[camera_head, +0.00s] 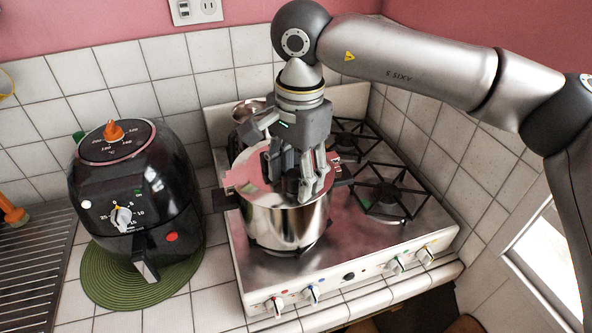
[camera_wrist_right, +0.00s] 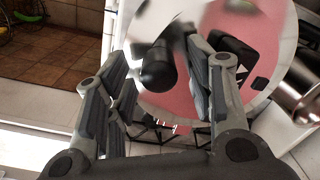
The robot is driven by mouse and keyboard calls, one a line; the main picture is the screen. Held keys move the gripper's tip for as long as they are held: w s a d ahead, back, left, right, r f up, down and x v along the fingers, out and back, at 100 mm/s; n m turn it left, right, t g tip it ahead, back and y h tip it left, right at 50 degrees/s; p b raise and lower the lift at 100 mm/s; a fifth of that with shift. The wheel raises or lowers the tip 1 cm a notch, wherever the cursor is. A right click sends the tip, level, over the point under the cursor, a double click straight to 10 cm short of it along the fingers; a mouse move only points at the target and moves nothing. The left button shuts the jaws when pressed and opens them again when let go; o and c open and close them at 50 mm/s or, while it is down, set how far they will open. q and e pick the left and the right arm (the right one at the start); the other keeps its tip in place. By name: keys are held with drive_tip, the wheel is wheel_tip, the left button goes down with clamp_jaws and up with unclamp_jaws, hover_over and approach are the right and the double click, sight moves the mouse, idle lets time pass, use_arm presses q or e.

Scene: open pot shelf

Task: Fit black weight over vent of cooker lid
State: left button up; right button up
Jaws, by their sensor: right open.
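The silver cooker pot (camera_head: 285,225) stands on the front left of the stove. Its shiny lid (camera_head: 243,178) reflects pink and is partly hidden by my right gripper (camera_head: 297,188), which points down over it. In the right wrist view the lid (camera_wrist_right: 215,98) fills the upper middle. The black weight (camera_wrist_right: 157,68) shows there as a dark cylinder between the spread fingers of the right gripper (camera_wrist_right: 165,82). The fingers are open, with a gap visible beside it. I cannot tell whether it sits over the vent, which is hidden. My left gripper is not in view.
A black air fryer (camera_head: 130,190) stands on a green round mat (camera_head: 110,280) left of the stove (camera_head: 350,250). Another pot (camera_head: 247,108) is behind the cooker. The right burners (camera_head: 388,198) are empty. Tiled walls close the back and right.

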drive_tip(key=shift+r, duration=0.1)
wheel_tip(320, 180, up, 12)
drive_tip(key=shift+d, duration=0.2)
drive_tip(key=shift+s, duration=0.1)
idle(0.4)
